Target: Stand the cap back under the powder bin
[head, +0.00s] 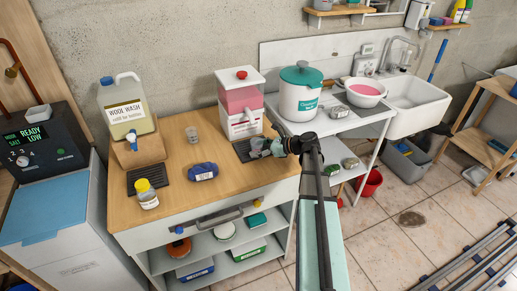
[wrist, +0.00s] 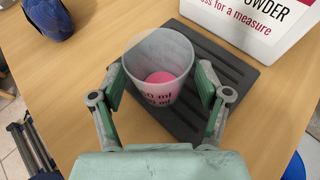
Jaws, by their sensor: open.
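The powder bin (head: 240,98) is a white box with a pink window and red knob, on the wooden counter. A ribbed dark mat (head: 243,154) lies under its front; it also shows in the wrist view (wrist: 225,62). The cap, a clear grey cup with pink powder inside (wrist: 160,68), stands upright over the mat's near part; it also shows in the head view (head: 257,144). My gripper (wrist: 161,90) is open, with one finger on each side of the cap. I cannot tell whether the fingers touch it. The cap's base is partly hidden.
A wool wash jug (head: 125,105) sits on a wooden block, and a yellow-capped bottle (head: 146,194) stands at front left.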

